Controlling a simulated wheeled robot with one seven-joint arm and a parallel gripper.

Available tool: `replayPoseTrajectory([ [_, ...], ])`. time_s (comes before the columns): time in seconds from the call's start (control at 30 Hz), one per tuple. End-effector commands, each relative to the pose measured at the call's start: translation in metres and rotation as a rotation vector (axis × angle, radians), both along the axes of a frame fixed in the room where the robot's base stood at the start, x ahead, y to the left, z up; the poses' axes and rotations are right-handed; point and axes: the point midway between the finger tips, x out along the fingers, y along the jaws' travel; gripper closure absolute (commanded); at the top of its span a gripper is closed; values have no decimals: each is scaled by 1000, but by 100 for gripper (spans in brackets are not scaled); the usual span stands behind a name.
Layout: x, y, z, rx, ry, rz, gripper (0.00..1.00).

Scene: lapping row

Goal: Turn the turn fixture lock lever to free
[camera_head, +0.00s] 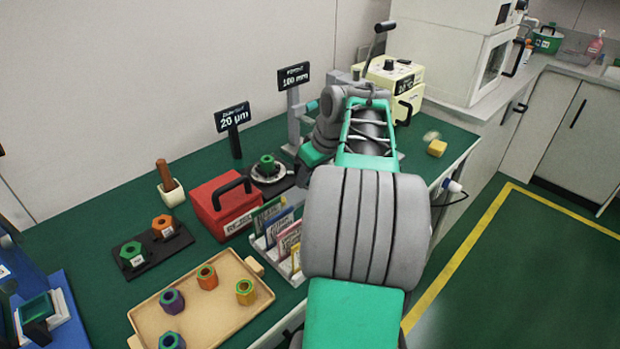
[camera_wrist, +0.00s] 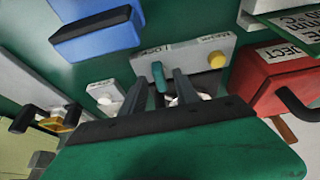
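In the wrist view, a small teal lever (camera_wrist: 158,70) stands in front of a light grey labelled plate (camera_wrist: 190,57); it looks like the fixture's lock lever. My gripper (camera_wrist: 160,80) has its two dark fingers apart, one on each side of the lever, with gaps showing. I cannot tell how deep the lever is between them. In the head view, my gripper (camera_head: 302,174) points down at the bench beside a round fixture with a green hex nut (camera_head: 267,163); my wrist and arm hide the lever there.
A red box (camera_head: 222,205) and a card rack (camera_head: 283,240) stand close to my gripper. Two signs, 20 µm (camera_head: 233,117) and 100 mm (camera_head: 293,76), rise behind. A wooden tray (camera_head: 222,317) with several nuts is at the front left.

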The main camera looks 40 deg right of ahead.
Motion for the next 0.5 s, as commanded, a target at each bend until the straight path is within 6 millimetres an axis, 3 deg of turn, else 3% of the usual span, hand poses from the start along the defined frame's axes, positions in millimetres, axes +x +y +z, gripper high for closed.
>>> replayPoseTrajectory([
  [0.2,0,0,0,-1,-1,0,64],
  [0.5,1,0,0,-1,-1,0,89],
])
